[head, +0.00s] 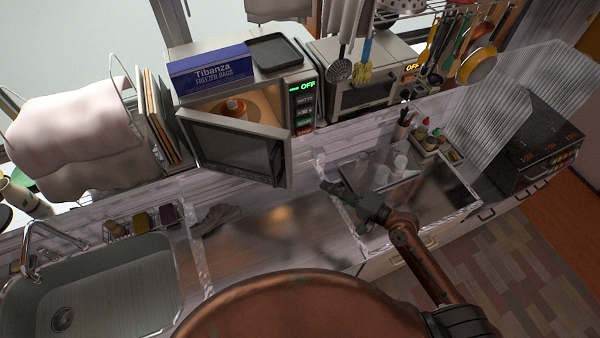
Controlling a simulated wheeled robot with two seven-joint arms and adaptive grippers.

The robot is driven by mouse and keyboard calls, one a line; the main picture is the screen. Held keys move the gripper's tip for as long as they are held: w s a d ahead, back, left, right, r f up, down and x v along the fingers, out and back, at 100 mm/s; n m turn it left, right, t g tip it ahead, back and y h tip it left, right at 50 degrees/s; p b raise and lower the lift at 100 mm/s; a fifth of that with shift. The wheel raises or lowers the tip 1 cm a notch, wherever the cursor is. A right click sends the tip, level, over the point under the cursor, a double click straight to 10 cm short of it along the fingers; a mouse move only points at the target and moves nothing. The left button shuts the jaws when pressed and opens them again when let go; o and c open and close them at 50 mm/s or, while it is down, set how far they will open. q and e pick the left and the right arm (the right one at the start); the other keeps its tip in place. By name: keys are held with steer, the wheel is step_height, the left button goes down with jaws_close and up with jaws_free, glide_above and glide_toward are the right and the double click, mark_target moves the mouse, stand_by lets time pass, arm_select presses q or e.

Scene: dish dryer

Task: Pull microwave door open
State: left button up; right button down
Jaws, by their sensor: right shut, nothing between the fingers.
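The microwave (303,97) stands at the back centre, with a lit green display reading OFF. Its door (232,147) is swung partly open toward me, hinged at the left, and the lit inside shows above the door's top edge. A small orange-brown item (235,107) sits inside. My right gripper (338,190) is shut and empty over the counter, to the right of and below the door's free edge, apart from it. My left gripper is not in view.
A freezer bag box (208,68) and a dark tray (275,51) sit on the microwave. A toaster oven (362,85) stands to its right, under hanging utensils. The sink (110,295) is at lower left.

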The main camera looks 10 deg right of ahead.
steer(key=w+a+r+m+t+p, duration=0.1)
steer(key=w+a+r+p, duration=0.1)
steer(key=w+a+p, duration=0.3)
steer(key=a+p, duration=0.1)
steer(key=a, duration=0.2)
steer(key=shift+a+r+m, duration=0.15)
steer(key=shift+r+m, duration=0.15)
steer(key=shift+r, duration=0.05)
stand_by(0.5)
